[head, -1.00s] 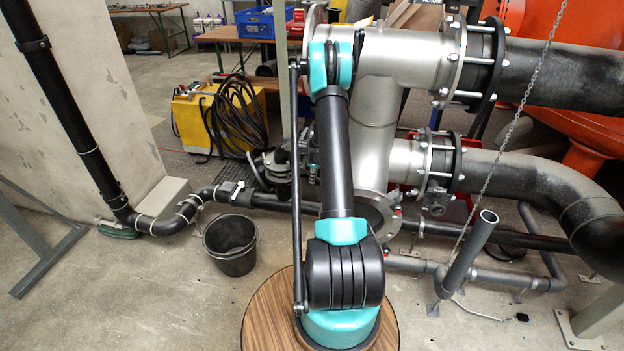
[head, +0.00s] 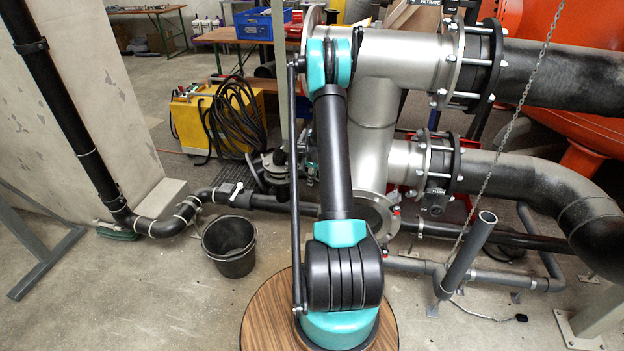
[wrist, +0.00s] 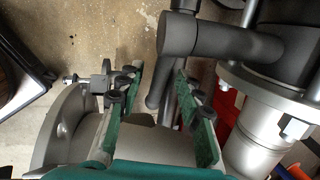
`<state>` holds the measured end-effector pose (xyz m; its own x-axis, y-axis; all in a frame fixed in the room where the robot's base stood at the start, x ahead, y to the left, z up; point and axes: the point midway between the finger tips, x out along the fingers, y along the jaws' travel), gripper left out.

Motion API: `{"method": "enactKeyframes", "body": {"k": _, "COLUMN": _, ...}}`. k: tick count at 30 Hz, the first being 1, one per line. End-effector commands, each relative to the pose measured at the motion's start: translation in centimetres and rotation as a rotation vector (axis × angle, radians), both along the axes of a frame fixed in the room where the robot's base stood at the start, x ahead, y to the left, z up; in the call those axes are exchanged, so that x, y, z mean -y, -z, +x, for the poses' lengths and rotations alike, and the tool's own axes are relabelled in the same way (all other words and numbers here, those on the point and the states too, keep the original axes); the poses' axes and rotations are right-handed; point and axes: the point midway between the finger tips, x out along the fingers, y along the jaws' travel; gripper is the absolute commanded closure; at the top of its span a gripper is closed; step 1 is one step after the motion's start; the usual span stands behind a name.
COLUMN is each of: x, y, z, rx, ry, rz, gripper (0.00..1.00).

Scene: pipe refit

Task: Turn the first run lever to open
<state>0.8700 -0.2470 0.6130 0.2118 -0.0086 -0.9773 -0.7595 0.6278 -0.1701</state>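My gripper (wrist: 160,72) shows in the wrist view with its two green fingers apart and nothing seen between them. Beyond the fingertips is a dark grey round bar with a side arm (wrist: 180,33); I cannot tell whether it is the first run lever or a pipe part. A small valve-like fitting with a bolt (wrist: 98,80) is beside the left finger. In the head view my arm hides my gripper. A flanged metal fitting (head: 274,168) shows just left of my arm, on the dark pipe run, and a small white part (head: 236,190) is on that run. No lever is clearly identifiable.
A black bucket (head: 229,246) stands on the floor left of my arm. Large steel pipework (head: 375,120) is close behind and right of it. A chain (head: 518,105) hangs at the right. A yellow unit with hoses (head: 190,122) stands behind.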

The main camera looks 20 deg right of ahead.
Motion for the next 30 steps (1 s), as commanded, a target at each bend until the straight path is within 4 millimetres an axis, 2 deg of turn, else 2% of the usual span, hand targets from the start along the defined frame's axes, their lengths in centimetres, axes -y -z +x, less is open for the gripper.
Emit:
{"method": "enactKeyframes", "body": {"k": 9, "x": -0.1, "y": -5.6, "z": -1.3, "rx": 0.0, "ry": 0.0, "rz": 0.0, "gripper": 0.64}}
{"method": "enactKeyframes", "body": {"k": 15, "x": -0.1, "y": -8.7, "z": -1.9, "rx": 0.0, "ry": 0.0, "rz": 0.0, "gripper": 0.64}}
{"method": "enactKeyframes", "body": {"k": 21, "x": -0.1, "y": -10.3, "z": -2.3, "rx": 0.0, "ry": 0.0, "rz": 0.0, "gripper": 0.64}}
{"method": "enactKeyframes", "body": {"k": 30, "x": -0.1, "y": -10.6, "z": -2.3, "rx": 0.0, "ry": 0.0, "rz": 0.0, "gripper": 0.64}}
